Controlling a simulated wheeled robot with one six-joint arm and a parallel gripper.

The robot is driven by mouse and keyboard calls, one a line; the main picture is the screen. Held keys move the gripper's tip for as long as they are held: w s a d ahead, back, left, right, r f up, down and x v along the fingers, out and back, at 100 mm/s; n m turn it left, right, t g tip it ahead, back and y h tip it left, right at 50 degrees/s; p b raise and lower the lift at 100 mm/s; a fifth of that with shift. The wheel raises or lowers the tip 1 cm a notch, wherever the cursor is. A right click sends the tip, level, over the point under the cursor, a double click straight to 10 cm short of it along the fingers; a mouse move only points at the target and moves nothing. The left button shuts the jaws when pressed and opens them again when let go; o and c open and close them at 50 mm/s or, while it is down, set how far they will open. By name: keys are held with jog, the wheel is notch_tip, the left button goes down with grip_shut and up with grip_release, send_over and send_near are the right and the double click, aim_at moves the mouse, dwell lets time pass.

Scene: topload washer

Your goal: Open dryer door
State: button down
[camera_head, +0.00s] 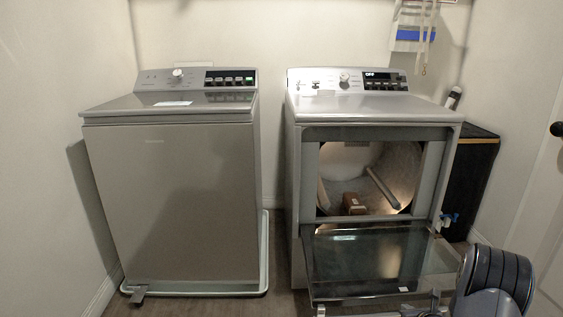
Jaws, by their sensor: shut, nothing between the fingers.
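The dryer (372,108) is the grey machine on the right. Its front door (365,256), with a glass panel, is folded down and out from the bottom of the opening, so the lit drum (340,160) is exposed. A small brown box (353,204) lies inside the drum. My arm shows at the bottom right, in front of the door's right corner, and hides part of it. Grey parts along the bottom edge are cut off, and I cannot make out my gripper's fingers there.
A closed grey top-load washer (170,200) stands on the left in a pale tray (265,240). A dark bin (478,170) stands right of the dryer. A white room door with a dark knob (557,129) is at the far right. A narrow floor gap separates the machines.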

jog(key=shift+w+r+p, duration=0.15)
jog(key=shift+r+p, duration=0.4)
jog(key=shift+r, duration=0.25)
jog(key=shift+f, duration=0.15)
